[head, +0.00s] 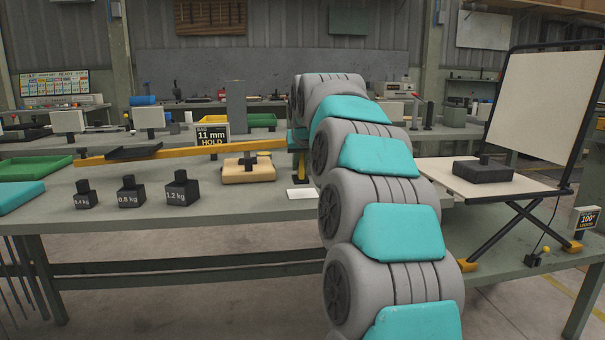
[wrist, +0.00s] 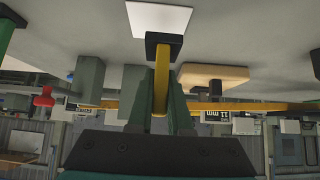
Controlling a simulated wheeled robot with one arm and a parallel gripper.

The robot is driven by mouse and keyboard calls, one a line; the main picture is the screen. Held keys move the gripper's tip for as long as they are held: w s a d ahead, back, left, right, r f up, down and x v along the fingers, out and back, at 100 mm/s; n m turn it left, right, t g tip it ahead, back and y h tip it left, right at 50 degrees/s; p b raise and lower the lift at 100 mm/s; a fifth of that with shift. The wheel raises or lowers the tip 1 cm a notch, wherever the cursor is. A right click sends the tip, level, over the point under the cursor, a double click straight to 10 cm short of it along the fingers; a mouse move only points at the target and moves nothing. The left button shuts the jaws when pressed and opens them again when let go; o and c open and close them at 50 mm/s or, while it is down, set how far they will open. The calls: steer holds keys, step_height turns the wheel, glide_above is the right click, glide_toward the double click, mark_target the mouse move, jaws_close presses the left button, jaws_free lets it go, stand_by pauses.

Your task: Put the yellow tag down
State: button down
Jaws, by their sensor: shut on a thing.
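In the wrist view, my gripper (wrist: 161,78) has its green fingers shut on the yellow tag (wrist: 160,92), a narrow yellow strip. A dark block (wrist: 163,40) shows at the strip's far end; I cannot tell if it is part of the tag. A white square plate (wrist: 158,17) shows just beyond the dark block. In the head view, the plate (head: 300,193) lies flat on the grey table, below the gripper end of my arm.
A long yellow beam (head: 180,152) crosses the table behind black weights (head: 131,191). A tan block (head: 248,173) with a dark knob sits left of the plate. An "11 mm HOLD" sign (head: 212,135) stands behind. The folding lounger (head: 535,105) is at right, with a dark weight (head: 483,171) on its seat.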

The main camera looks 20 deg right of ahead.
mark_target(302, 175)
steer(key=shift+w+d+f, duration=0.1)
steer(key=shift+w+d, duration=0.5)
steer(key=shift+w, duration=0.05)
steer(key=shift+f, duration=1.7)
steer(key=shift+f, duration=0.2)
steer(key=c, duration=0.8)
jaws_free()
steer(key=shift+c, duration=0.2)
